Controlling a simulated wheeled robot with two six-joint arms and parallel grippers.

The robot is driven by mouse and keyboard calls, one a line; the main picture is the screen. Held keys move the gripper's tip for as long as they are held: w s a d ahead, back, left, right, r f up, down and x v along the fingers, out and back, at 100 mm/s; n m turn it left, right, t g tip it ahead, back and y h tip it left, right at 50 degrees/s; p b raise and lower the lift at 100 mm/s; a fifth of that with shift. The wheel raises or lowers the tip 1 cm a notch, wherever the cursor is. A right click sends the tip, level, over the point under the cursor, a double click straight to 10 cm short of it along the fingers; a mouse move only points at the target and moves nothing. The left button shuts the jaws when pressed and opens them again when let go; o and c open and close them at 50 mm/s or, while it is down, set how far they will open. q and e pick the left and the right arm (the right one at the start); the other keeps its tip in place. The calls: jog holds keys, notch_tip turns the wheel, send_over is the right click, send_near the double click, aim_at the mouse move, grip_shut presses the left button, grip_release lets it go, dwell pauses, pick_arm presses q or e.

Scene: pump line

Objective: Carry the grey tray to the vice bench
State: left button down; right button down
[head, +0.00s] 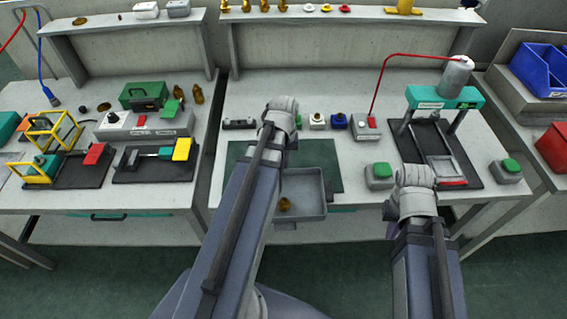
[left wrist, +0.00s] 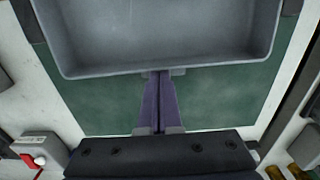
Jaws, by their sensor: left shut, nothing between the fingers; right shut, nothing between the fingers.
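The grey tray (head: 318,207) is at the front of the middle bench, over the green mat (head: 325,155), with a small brass part (head: 284,204) inside. My left arm covers its left side in the head view. In the left wrist view the tray (left wrist: 165,45) fills the top. My left gripper (left wrist: 160,76) is shut and empty, its purple fingertips at the tray's wall; I cannot tell whether they touch. My right gripper (head: 447,215) is shut and empty, mostly hidden behind its arm, right of the tray. The left bench (head: 70,200) carries vice-like fixtures (head: 155,160).
A teal press (head: 444,98) stands on the middle bench's right side, between green-topped boxes (head: 380,175). A row of small blocks (head: 338,121) lies behind the mat. A gap separates the left and middle benches. Blue bins (head: 540,70) stand far right.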

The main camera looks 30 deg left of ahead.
pick_arm(q)
jog(key=c, duration=1.6)
grip_release()
notch_tip(320, 180, up, 10)
jog(key=p, duration=0.9)
jog(key=shift+f, duration=0.2)
